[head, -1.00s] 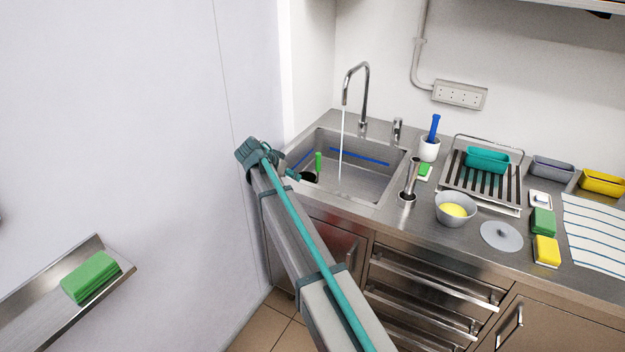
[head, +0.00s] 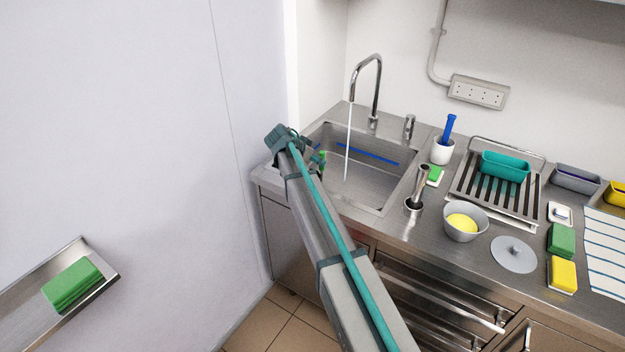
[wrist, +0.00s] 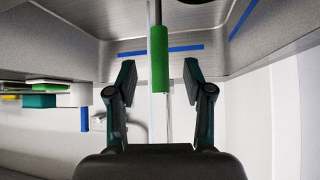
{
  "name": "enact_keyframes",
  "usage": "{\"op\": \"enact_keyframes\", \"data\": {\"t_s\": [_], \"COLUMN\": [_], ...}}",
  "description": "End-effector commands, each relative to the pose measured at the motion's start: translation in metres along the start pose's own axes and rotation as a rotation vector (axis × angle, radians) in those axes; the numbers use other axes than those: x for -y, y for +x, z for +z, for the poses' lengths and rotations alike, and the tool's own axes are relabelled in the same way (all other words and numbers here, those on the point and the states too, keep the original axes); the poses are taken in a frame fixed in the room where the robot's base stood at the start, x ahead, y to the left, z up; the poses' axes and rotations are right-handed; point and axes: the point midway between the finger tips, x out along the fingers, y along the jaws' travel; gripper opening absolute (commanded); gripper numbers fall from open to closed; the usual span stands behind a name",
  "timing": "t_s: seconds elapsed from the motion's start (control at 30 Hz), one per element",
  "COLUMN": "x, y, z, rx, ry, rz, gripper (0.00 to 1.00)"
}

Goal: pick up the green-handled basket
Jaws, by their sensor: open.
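The green handle (head: 323,157) stands upright in the left part of the sink (head: 384,182), partly hidden by my arm in the head view. In the wrist view the green handle (wrist: 159,60) is in the middle, in line with the gap between my fingers. The basket part is not clearly visible; a dark shape (wrist: 200,2) is cut off at the top of the wrist view. My gripper (wrist: 159,84) is open, one finger on each side of the handle's line. I cannot tell whether the handle is fully between the fingertips. In the head view my forearm hides most of the gripper.
Water runs from the tap (head: 376,85) into the sink, close to the handle. A metal tool in a holder (head: 415,198), a grey bowl (head: 465,224) and a drying rack (head: 492,196) stand right of the sink. A wall (head: 150,150) is close on the left.

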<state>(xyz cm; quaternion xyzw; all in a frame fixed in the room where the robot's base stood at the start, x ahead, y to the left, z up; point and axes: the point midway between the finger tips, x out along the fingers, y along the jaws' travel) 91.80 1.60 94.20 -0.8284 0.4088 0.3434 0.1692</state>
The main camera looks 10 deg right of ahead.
Motion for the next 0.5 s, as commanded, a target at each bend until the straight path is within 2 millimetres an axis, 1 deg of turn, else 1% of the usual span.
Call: {"op": "enact_keyframes", "data": {"t_s": [0.17,0.37,0.4,0.5], "x": [0.000,0.000,0.000,0.000], "y": [0.008,0.031,0.038,0.049], "z": [-0.002,-0.005,-0.004,-0.003], "rx": [0.000,0.001,0.001,0.001], "ry": [0.000,0.000,0.000,0.000], "rz": [0.000,0.002,0.002,0.001], "gripper": [0.52,0.52,0.52,0.52]}}
